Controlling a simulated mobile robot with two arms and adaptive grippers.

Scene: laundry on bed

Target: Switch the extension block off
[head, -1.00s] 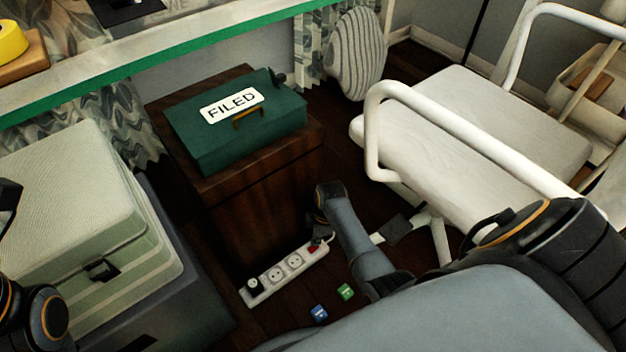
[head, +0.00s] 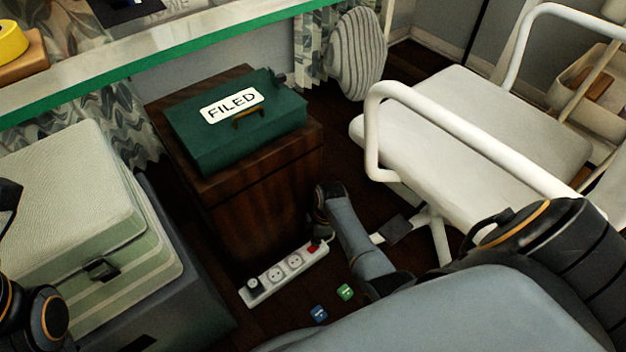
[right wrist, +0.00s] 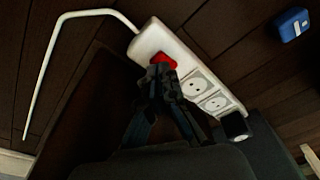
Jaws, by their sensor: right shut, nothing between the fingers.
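The white extension block (head: 272,281) lies on the dark floor in front of the wooden cabinet. It has a red switch (head: 313,248) at its far right end, round sockets along its middle and a black plug (head: 252,287) at the near left end. My right gripper (head: 319,236) points down at the switch end. In the right wrist view, the shut fingertips (right wrist: 160,72) are at the red switch (right wrist: 163,60) and partly cover it. I cannot tell whether they press it. The gripper holds nothing. Only part of my left arm shows at the left edge; its gripper is out of view.
The wooden cabinet (head: 262,203) with a green FILED box (head: 275,130) stands behind the block. A white chair (head: 470,140) is at the right, pale green suitcases (head: 65,190) at the left. Small blue (head: 319,313) and green (head: 345,292) cubes lie near the block.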

